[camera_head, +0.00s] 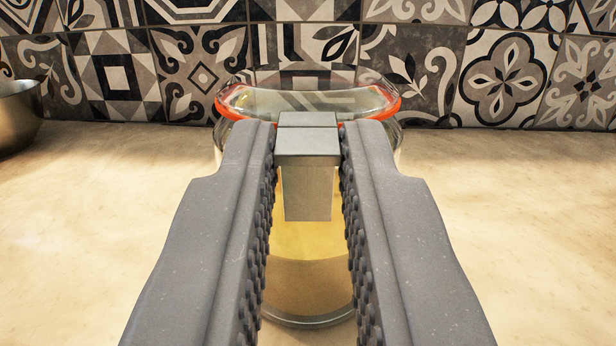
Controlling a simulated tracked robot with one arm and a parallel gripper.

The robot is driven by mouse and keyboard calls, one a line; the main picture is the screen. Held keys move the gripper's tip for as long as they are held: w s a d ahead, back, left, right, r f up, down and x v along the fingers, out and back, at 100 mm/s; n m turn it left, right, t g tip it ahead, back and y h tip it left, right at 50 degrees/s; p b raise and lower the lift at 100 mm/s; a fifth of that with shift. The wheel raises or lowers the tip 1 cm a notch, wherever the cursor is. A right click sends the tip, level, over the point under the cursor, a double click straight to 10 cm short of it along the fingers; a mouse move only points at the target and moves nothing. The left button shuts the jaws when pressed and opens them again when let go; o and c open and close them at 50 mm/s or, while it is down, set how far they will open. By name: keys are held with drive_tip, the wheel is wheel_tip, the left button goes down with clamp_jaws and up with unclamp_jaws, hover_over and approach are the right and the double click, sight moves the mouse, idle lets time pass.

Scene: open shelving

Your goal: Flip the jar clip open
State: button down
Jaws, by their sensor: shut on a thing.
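A glass jar (308,290) with yellowish contents stands upright on the counter in the middle of the view. Its glass lid (300,103) has an orange-red seal around the rim. A grey metal clip (308,185) lies over the front of the lid and hangs down along the jar's front. My gripper (308,145) reaches in from below, one ridged dark finger on each side of the clip, with the fingertips against its upper part. The fingers hide much of the jar's sides.
A metal bowl (16,115) stands at the left edge. A patterned tile wall (505,85) closes off the back. The pale counter (520,210) is clear to the left and right of the jar.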

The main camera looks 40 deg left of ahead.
drive_tip(key=shift+s+d+f+t+y+b, duration=0.15)
drive_tip(key=shift+f+t+y+b, duration=0.1)
drive_tip(key=shift+f+t+y, duration=0.15)
drive_tip(key=shift+s+d+f+t+y+b, duration=0.1)
drive_tip(key=shift+f+t+y+b, duration=0.15)
drive_tip(key=shift+t+y, duration=0.2)
drive_tip(key=shift+s+d+f+t+y, duration=0.1)
drive_tip(key=shift+f+t+y, duration=0.15)
drive_tip(key=shift+t+y, duration=0.4)
drive_tip(key=shift+s+d+f+t+y, duration=0.1)
drive_tip(key=shift+f+t+y, duration=0.15)
drive_tip(key=shift+t+y, duration=0.3)
drive_tip(key=shift+f, duration=0.1)
drive_tip(key=c, duration=1.4)
unclamp_jaws()
drive_tip(key=shift+o, duration=0.2)
drive_tip(key=shift+w, duration=0.1)
drive_tip(key=b+v, duration=0.2)
drive_tip(key=v, duration=1.1)
drive_tip(key=shift+f, duration=0.45)
